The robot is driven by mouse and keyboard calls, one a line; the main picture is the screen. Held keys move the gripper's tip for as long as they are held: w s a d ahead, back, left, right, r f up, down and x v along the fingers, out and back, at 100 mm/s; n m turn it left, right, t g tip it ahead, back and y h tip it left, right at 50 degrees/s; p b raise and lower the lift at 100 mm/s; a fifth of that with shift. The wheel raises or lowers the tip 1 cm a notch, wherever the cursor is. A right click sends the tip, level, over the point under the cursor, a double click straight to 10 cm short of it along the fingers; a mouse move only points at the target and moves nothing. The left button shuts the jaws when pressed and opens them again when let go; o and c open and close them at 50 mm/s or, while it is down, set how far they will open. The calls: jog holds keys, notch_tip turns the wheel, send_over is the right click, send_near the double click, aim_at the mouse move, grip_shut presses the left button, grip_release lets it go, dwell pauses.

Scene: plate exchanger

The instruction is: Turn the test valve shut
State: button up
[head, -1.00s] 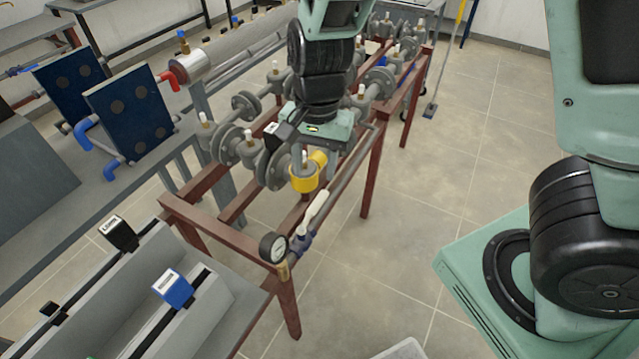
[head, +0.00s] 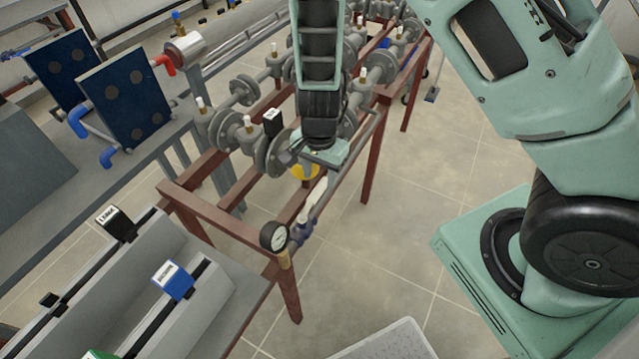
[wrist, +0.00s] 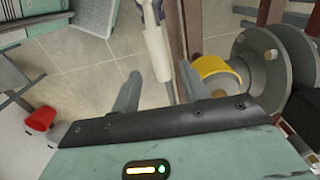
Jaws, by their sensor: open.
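The test valve (head: 302,232) has a dark blue-grey body beside a round pressure gauge (head: 274,237) on the pipe at the rack's front corner. Its long white lever (head: 317,196) points up and away along the pipe in the head view. In the wrist view the white lever (wrist: 156,50) runs between the lines of the two fingers. My gripper (wrist: 158,72) is open, its fingers either side of the lever's near end. I see no clear contact. In the head view the fingers are hidden under my gripper's body.
A yellow ring-shaped part (wrist: 216,72) and a grey flange (wrist: 268,58) lie close right of my fingers. The brown-red rack frame (head: 222,233) runs alongside.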

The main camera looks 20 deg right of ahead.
aim_at(319, 187)
jog(key=shift+f, duration=1.85)
grip_shut()
jog(key=w+a+n+b, duration=0.1)
jog(key=a+n, duration=1)
jog(key=n, duration=0.7)
jog(key=shift+w+a, duration=0.3)
jog(key=shift+w, duration=0.1)
